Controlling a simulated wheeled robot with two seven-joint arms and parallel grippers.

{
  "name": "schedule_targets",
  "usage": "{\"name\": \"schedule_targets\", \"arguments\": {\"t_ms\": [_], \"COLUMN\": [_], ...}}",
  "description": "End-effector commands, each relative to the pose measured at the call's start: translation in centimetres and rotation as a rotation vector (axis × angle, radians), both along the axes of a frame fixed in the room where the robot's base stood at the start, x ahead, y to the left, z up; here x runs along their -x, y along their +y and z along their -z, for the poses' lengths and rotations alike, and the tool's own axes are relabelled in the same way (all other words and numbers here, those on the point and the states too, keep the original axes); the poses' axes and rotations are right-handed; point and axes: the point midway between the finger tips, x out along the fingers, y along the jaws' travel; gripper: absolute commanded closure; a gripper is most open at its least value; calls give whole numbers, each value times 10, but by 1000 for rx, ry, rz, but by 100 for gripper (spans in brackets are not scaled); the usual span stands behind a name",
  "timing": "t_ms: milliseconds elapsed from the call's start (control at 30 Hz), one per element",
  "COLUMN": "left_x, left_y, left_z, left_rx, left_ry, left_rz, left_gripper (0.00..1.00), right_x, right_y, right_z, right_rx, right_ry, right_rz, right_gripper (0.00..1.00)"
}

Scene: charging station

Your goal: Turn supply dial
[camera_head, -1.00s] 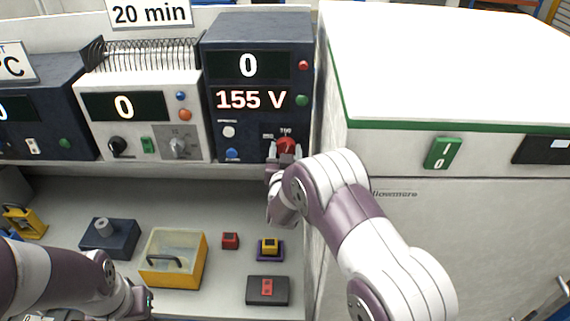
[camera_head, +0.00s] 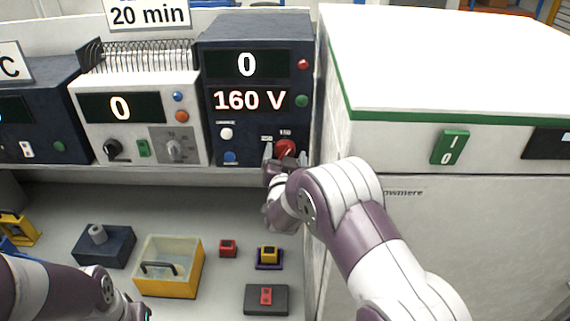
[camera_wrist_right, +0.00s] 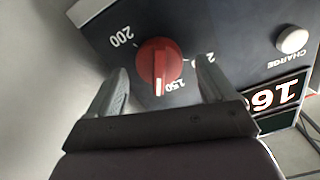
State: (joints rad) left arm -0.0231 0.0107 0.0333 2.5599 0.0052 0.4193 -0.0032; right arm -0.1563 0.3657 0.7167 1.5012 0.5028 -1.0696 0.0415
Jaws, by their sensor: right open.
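The red supply dial (camera_head: 286,148) is on the lower right of the dark blue supply unit (camera_head: 216,130), whose display reads 0 above and 160 V below. In the right wrist view the dial (camera_wrist_right: 159,62) has a pale pointer mark toward the 150 label. My right gripper (camera_head: 283,160) is at the dial. In the wrist view its two fingers (camera_wrist_right: 160,84) stand open on either side of the dial, with gaps between them and it. My left arm (camera_head: 70,290) is at the lower left; its fingertips are too cut off to read.
A white unit (camera_head: 142,120) with knobs stands left of the supply. A white cabinet (camera_head: 430,70) with a green switch (camera_head: 450,147) is close on the right. Below are a yellow bin (camera_head: 168,280), a red block (camera_head: 228,248) and a dark box (camera_head: 257,299).

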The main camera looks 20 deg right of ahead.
Motion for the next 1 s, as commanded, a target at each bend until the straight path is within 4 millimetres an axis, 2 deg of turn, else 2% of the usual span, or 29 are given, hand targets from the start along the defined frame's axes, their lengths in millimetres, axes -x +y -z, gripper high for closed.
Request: {"name": "schedule_targets", "arguments": {"t_ms": [167, 300, 500, 633, 1000], "left_x": [0, 0, 0, 0, 0], "left_y": [0, 0, 0, 0, 0], "left_z": [20, 33, 42, 43, 42], "left_rx": [0, 0, 0, 0, 0], "left_ry": [0, 0, 0, 0, 0], "left_rz": [0, 0, 0, 0, 0], "left_gripper": [100, 100, 100, 100, 100], "right_x": [35, 74, 109, 117, 117], "right_y": [11, 22, 32, 34, 34], "right_z": [5, 5, 2, 1, 0], "right_rx": [-1, -1, -1, 0, -1], "right_ry": [-1, -1, -1, 0, 0], "right_rz": [-4, -3, -3, 0, 0], "right_gripper": [16, 16, 16, 16, 16]}}
